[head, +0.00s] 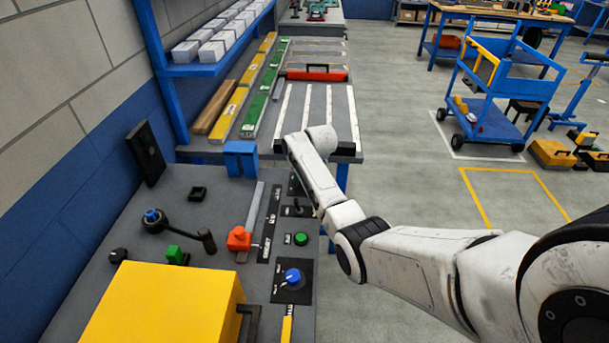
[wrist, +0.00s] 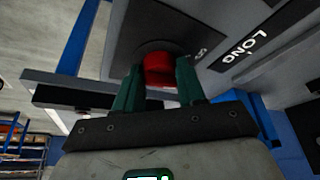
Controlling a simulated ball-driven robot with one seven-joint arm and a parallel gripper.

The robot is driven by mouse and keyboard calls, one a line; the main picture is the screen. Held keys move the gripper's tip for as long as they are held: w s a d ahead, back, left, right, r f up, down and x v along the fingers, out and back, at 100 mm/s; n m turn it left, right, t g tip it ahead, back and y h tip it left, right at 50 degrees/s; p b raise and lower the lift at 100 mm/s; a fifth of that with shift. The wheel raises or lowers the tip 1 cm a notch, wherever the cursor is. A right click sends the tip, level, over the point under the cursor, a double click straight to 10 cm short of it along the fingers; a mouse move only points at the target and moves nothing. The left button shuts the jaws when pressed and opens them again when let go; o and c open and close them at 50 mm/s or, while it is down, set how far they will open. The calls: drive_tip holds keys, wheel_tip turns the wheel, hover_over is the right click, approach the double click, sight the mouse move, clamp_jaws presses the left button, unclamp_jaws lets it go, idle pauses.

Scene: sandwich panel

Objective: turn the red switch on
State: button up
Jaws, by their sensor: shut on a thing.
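The red switch (wrist: 158,64) shows in the wrist view as a round red knob on a dark plate. My gripper (wrist: 158,74) has its two green fingers on either side of the knob and is shut on it. The fingers hide part of its sides, and I cannot read which way it is turned. In the head view my white arm reaches to the far right part of the grey panel (head: 190,190). There the arm hides the red switch and my fingertips.
A blue knob (head: 292,277), green button (head: 301,239), small black lever (head: 296,206) and orange-red handle (head: 239,239) sit on the panel. A big yellow box (head: 165,305) stands at the near left, a blue block (head: 240,158) at the far edge. Open floor lies right.

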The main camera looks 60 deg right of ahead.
drive_tip(key=m, duration=0.1)
drive_tip(key=m+g+h, duration=0.1)
drive_tip(key=m, duration=0.1)
drive_tip(key=shift+w+a+f+m, duration=0.1)
drive_tip(key=shift+w+m, duration=0.05)
drive_tip(key=shift+m, duration=0.15)
drive_tip(key=shift+m+g+h+b, duration=0.4)
drive_tip(key=shift+m+g+b, duration=0.45)
drive_tip(key=shift+m, duration=1.15)
drive_tip(key=o, duration=1)
drive_tip(key=v, duration=1.1)
drive_tip(key=shift+b, duration=0.3)
